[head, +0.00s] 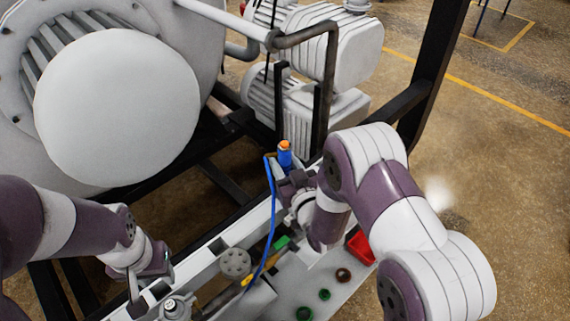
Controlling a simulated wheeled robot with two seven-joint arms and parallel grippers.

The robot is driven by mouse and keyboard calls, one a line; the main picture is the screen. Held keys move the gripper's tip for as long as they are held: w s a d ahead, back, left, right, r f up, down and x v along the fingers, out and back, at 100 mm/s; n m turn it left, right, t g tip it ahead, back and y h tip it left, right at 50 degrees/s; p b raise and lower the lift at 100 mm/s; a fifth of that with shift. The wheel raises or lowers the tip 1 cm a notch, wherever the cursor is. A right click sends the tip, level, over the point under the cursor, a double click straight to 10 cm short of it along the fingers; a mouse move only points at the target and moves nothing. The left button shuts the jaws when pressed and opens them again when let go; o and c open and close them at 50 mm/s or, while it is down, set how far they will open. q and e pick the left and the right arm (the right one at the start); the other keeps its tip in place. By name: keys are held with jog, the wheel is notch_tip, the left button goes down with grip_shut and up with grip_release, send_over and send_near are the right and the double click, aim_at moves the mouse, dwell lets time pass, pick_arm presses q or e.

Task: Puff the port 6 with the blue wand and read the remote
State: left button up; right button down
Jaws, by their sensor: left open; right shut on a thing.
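The blue wand (285,158) stands near upright with an orange tip, in the middle of the head view. My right gripper (290,181) is shut on its lower part, and its fingers partly hide it. A thin blue hose (271,215) runs from the wand down to the bench. My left gripper (146,294) is open at the lower left, low over the frame rail beside a small metal fitting (171,308). I cannot make out any port number. I cannot pick out the remote or its display.
The large round furnace end (117,108) fills the upper left. Grey pumps (330,45) and pipes stand behind the wand. A black post (432,75) rises at right.

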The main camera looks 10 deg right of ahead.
jog(key=c, duration=0.6)
grip_release()
jog(key=shift+s+f, duration=0.1)
jog(key=shift+s, duration=0.15)
jog(key=shift+b+v, duration=1.5)
jog(key=shift+v, duration=4.6)
